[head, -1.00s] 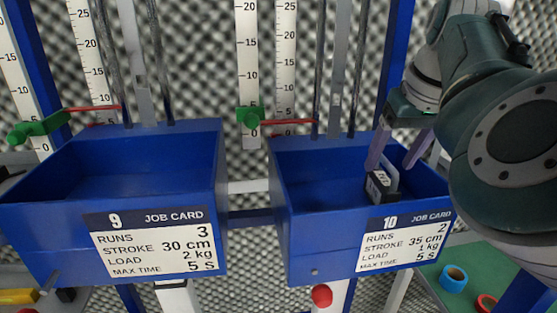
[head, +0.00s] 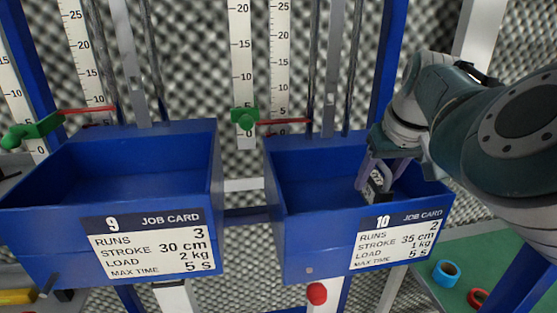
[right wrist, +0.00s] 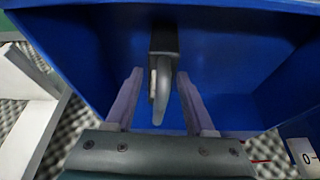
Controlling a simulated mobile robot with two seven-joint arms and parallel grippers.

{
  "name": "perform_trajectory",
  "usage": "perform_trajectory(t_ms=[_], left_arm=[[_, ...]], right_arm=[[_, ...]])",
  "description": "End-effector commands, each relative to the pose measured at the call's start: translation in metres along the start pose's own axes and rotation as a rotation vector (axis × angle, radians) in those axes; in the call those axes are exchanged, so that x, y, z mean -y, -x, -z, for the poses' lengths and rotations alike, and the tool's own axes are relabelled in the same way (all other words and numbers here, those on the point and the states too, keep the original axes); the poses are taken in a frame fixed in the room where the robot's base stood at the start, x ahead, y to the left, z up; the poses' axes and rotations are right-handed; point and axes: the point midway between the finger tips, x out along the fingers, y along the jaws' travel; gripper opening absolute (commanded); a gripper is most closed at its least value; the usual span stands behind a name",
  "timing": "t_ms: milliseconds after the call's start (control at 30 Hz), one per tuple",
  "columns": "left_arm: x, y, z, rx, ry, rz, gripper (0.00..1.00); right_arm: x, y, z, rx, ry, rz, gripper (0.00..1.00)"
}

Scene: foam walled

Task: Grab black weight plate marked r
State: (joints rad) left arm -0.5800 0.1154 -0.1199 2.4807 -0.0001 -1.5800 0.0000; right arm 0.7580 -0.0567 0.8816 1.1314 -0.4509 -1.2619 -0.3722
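A black weight plate with a white label (head: 377,184) stands on edge inside the blue bin marked 10 (head: 300,236), near its front right. The label is too small to read for sure. In the right wrist view, a dark block and a grey curved edge (right wrist: 162,84) show between the fingers. My right gripper (head: 379,178) reaches down into the bin with its fingers either side of the plate. In the right wrist view, my right gripper (right wrist: 159,76) is open, with a visible gap to each finger. My left gripper is out of view.
Blue bin 9 (head: 40,222) stands to the left and looks empty. Bin walls surround the right gripper. Rulers and rods rise behind the bins. A blue tape roll (head: 446,273) and a red ring (head: 480,299) lie on a green surface at lower right.

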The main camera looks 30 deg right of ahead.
Motion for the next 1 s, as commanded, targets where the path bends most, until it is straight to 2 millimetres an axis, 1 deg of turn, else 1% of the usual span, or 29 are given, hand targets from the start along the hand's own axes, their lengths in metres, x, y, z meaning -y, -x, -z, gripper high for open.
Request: perform_trajectory(t_ms=[33,67,400,467,1000], left_arm=[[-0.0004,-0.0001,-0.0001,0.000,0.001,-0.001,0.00],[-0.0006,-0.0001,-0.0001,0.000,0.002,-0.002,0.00],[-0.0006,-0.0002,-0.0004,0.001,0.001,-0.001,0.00],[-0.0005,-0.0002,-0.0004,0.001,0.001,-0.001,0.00],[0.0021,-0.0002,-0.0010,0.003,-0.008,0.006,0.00]], right_arm=[[0.0001,0.0000,-0.0001,0.000,0.000,0.000,0.47],[0.0001,0.0000,-0.0001,0.000,0.000,0.000,0.44],[0.0001,0.0001,-0.0002,0.000,0.000,0.000,0.06],[0.0001,0.0001,-0.0001,0.000,0.000,0.000,0.00],[0.0001,0.0002,-0.0001,0.001,0.001,0.000,0.00]])
